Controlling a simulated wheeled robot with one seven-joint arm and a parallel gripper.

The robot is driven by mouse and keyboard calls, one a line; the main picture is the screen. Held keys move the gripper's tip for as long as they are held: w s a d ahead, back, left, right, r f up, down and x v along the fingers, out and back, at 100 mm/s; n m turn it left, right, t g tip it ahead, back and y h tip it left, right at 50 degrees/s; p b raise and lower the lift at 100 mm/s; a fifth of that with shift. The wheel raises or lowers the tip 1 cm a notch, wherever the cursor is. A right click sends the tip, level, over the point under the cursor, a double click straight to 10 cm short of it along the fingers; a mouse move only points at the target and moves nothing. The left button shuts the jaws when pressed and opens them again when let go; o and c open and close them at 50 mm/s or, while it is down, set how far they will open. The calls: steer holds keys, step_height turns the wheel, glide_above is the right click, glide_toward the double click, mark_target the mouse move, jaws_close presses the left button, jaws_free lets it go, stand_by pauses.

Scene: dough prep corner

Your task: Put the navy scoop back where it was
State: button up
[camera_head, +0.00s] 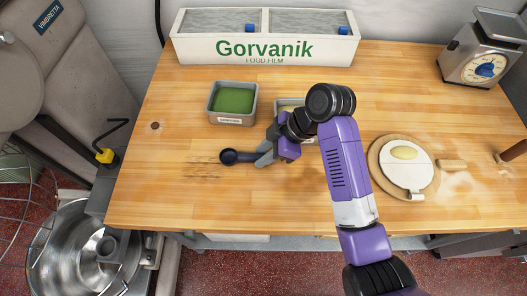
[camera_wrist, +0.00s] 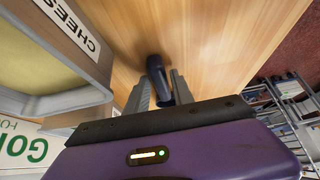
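The navy scoop (camera_head: 230,157) is over the wooden table, left of centre, with its round bowl end pointing left. My gripper (camera_head: 263,158) is at its handle end, reaching in from the right. In the wrist view the dark scoop handle (camera_wrist: 157,72) lies between the two grey fingers of my gripper (camera_wrist: 161,90), which look closed on it. I cannot tell whether the scoop touches the table. Faint dark marks (camera_head: 203,170) show on the table just below the scoop.
A tub with green contents (camera_head: 234,118) stands behind the scoop. A cheese tub (camera_head: 288,102) is partly hidden by my arm; its labelled wall (camera_wrist: 72,25) is close in the wrist view. A dough board (camera_head: 375,170) lies right, a scale (camera_head: 484,65) back right, a film box (camera_head: 265,50) behind.

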steer(key=shift+o, duration=0.7)
steer(key=shift+r, duration=0.25)
steer(key=p+v, duration=0.1)
steer(key=v, duration=1.1)
steer(key=shift+p, duration=0.4)
